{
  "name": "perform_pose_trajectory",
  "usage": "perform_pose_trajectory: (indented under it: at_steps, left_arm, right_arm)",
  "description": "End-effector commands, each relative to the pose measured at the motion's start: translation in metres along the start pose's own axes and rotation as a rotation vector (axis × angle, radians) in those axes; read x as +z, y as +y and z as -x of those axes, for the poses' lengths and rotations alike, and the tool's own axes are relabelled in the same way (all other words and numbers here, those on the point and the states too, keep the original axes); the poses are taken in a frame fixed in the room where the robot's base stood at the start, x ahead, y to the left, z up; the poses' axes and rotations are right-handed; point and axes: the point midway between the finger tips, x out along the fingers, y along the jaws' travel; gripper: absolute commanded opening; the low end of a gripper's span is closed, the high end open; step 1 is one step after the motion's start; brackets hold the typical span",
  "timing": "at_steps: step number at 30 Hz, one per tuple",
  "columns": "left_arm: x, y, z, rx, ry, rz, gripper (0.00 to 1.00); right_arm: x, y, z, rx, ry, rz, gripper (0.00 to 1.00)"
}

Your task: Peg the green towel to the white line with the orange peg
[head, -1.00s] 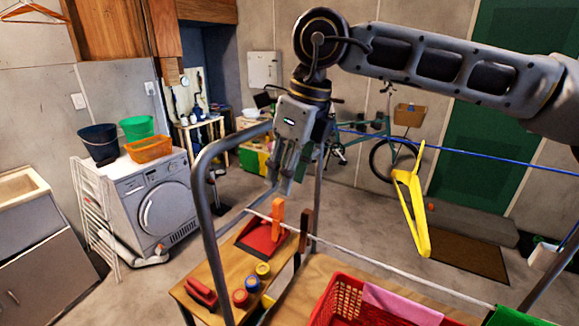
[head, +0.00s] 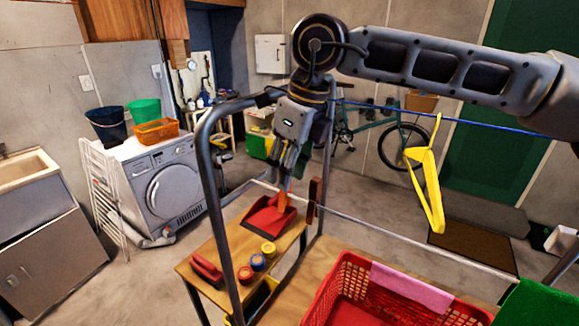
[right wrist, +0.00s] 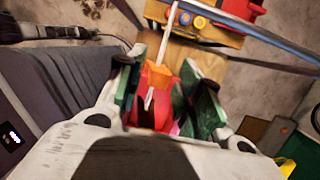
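The white line (head: 376,231) runs from the left of the metal frame toward the lower right. The orange peg (head: 283,201) is at the line near its left end, upright. My right gripper (head: 285,181) points down over it. In the right wrist view the peg (right wrist: 157,78) shows between the two spread fingers (right wrist: 160,92), which seem open around it; contact is not clear. The green towel (head: 540,303) is at the right end of the visible line, cut off by the picture edge. My left gripper is not in view.
A brown peg (head: 314,199) stands on the line just right of the orange one. A red dustpan (head: 268,217) and several small rolls lie on the wooden bench behind. A red basket (head: 347,285) with a pink cloth (head: 410,287) is below. A yellow hanger (head: 428,190) hangs from a blue line.

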Motion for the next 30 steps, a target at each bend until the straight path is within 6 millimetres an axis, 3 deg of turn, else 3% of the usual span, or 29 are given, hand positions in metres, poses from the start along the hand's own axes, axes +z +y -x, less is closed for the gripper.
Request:
perform_pose_trajectory:
  at_steps: [6,17,26,30]
  left_arm:
    - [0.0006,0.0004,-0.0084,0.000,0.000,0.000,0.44]
    - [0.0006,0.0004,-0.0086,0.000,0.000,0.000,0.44]
    - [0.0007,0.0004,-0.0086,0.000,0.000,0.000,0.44]
    - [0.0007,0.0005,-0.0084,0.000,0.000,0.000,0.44]
  right_arm:
    - [0.0001,0.0002,-0.0098,0.000,-0.001,0.000,0.36]
    - [0.0004,0.0002,-0.0104,0.000,-0.001,0.000,0.36]
    - [0.0003,0.0002,-0.0105,0.000,-0.001,0.000,0.01]
    - [0.0004,0.0002,-0.0102,0.000,-0.001,0.000,0.00]
